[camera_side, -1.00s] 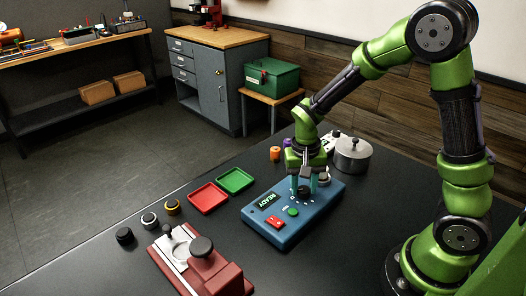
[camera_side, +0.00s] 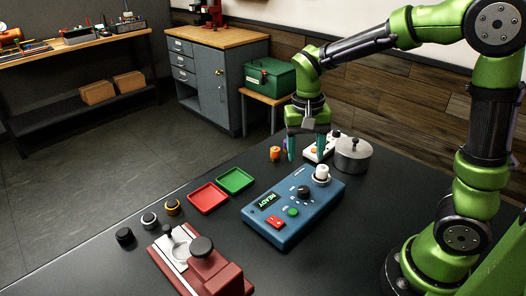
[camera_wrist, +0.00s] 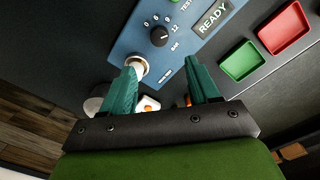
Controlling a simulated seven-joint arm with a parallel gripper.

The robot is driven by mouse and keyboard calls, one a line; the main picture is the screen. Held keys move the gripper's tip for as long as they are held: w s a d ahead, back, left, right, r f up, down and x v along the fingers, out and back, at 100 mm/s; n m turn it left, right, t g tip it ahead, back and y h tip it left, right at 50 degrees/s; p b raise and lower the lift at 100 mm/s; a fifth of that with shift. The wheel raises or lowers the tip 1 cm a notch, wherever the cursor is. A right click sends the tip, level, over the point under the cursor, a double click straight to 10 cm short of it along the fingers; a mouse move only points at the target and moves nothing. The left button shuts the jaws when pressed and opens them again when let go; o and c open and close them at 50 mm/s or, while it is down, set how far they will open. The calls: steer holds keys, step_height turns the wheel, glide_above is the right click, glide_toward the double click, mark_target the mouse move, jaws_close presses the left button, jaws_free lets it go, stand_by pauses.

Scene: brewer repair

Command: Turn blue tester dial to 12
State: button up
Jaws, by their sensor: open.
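The blue tester (camera_side: 272,226) lies on the dark table with its READY display (camera_side: 268,200) lit. Its black dial (camera_side: 303,192) also shows in the wrist view (camera_wrist: 158,37), with printed numbers around it up to 12. A pale mark on the dial seems to face the 12 side, but is too small to be sure. My gripper (camera_side: 306,157) is open and empty, above and behind the tester, clear of the dial. In the wrist view its teal fingers (camera_wrist: 163,75) are spread apart below the dial.
A white-topped fitting (camera_side: 322,173) stands up at the tester's back corner. A metal pot (camera_side: 353,154) and a white device (camera_side: 318,150) are close behind. Red (camera_side: 208,198) and green (camera_side: 236,181) trays lie left; a red fixture (camera_side: 205,268) stands in front.

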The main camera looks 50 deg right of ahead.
step_height(320, 180, up, 6)
steer(key=shift+a+f, duration=0.1)
steer(key=shift+f, duration=0.05)
stand_by(0.3)
